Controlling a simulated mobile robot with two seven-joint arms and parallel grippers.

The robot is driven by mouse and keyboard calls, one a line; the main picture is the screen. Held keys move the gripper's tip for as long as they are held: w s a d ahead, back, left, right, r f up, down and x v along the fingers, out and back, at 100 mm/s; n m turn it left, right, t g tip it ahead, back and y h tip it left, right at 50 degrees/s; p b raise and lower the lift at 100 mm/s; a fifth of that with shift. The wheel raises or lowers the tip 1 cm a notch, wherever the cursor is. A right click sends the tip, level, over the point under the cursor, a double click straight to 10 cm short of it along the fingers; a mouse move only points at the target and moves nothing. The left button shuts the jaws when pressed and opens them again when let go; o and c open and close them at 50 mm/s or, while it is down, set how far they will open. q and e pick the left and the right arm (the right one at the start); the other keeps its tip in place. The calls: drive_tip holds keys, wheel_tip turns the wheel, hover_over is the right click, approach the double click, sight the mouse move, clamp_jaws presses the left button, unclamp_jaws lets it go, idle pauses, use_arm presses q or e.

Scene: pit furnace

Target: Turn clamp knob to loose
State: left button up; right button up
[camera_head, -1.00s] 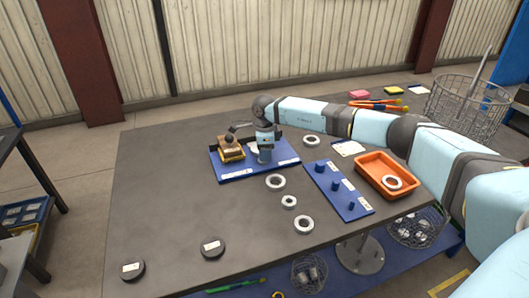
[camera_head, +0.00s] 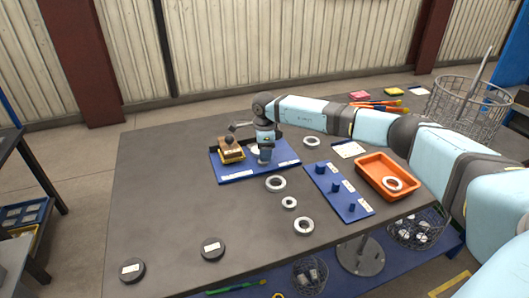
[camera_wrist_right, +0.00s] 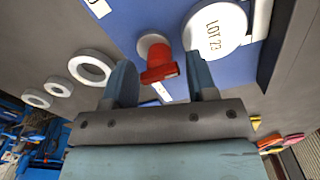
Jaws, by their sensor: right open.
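A red clamp knob (camera_wrist_right: 160,62) with a short bar stands on a blue board (camera_wrist_right: 125,22) in the right wrist view. A white round piece marked "LOT 23" (camera_wrist_right: 215,30) is beside it. My right gripper (camera_wrist_right: 159,72) is open, its two fingers on either side of the knob with gaps showing. Whether its fingertips reach the knob's height is unclear. In the head view my right gripper (camera_head: 265,155) points down over the blue board (camera_head: 235,176) and hides the knob. A brown block (camera_head: 231,150) sits on the board's left part. My left gripper is not in view.
White rings (camera_head: 276,184) lie on the grey table (camera_head: 170,195) in front of the board. A blue strip with pegs (camera_head: 345,202) and an orange tray (camera_head: 370,181) holding a ring are to the right. Two dark discs (camera_head: 132,270) lie front left. The table's left part is clear.

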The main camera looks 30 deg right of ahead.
wheel_tip(320, 180, up, 13)
idle(0.3)
idle(0.4)
drive_tip(key=shift+r, duration=0.15)
